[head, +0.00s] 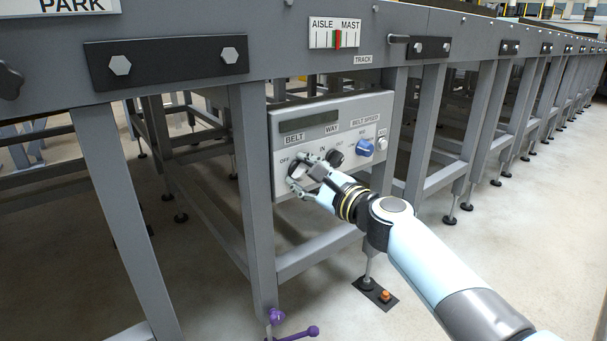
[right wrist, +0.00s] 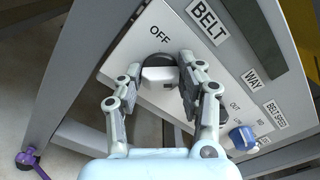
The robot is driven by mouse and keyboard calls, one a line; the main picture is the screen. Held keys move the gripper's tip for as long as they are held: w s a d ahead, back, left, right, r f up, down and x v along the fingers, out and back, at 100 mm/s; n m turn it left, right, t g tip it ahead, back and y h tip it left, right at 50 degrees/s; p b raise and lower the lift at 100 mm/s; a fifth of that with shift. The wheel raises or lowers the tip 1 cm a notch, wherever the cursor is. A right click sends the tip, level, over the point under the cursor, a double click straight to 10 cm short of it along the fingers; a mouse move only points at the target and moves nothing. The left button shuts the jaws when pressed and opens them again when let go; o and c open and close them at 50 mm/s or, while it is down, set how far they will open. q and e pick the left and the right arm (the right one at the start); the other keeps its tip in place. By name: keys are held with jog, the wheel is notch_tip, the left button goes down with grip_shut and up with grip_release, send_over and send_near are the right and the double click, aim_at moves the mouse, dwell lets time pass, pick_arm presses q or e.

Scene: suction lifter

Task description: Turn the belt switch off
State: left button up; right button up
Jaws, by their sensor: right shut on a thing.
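The belt switch (head: 294,168) is a dark round knob with a light grip bar, under the BELT label on the left of the grey control box (head: 354,112). My right gripper (head: 295,179) reaches it from the lower right. In the right wrist view the switch's light bar (right wrist: 160,76) sits between the two fingers of my right gripper (right wrist: 160,90), which is shut on it. The OFF mark shows beside the knob. The ON side is hidden by a finger. My left gripper is not in view.
To the right on the box are the black WAY knob (head: 335,158) and the blue BELT SPEED knob (head: 365,148). A grey frame leg (head: 252,200) stands just left of the box. A purple lever (head: 277,317) is low by its foot.

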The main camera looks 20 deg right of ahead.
jog(key=shift+c, duration=1.4)
